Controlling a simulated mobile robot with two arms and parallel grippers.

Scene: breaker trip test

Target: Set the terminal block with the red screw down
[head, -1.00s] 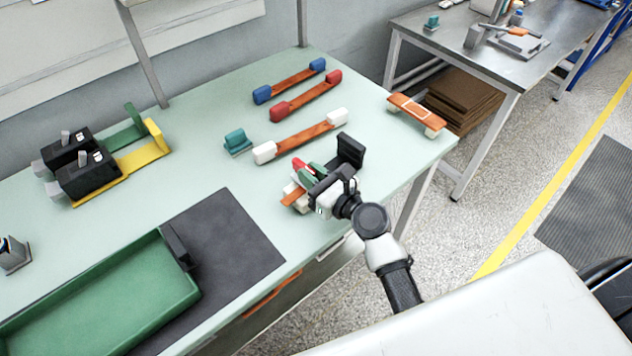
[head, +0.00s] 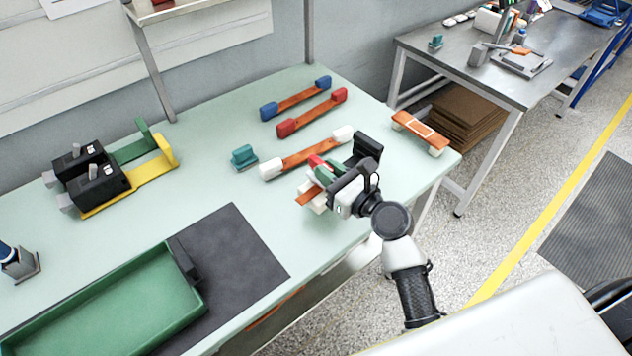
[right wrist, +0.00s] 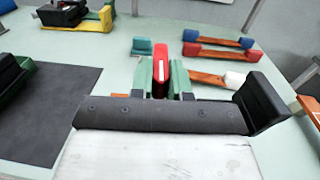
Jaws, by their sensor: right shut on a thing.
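The gap to the bench is hidden. A second teal terminal block (head: 243,157) stands apart on the bench. My left gripper is out of view.
A copper bar with white ends (head: 307,153) lies close behind the gripper. Bars with red ends (head: 312,112) and blue ends (head: 297,96) lie farther back. A dark mat (head: 235,248) and green tray (head: 110,300) are at left. Black breakers (head: 92,178) stand back left.

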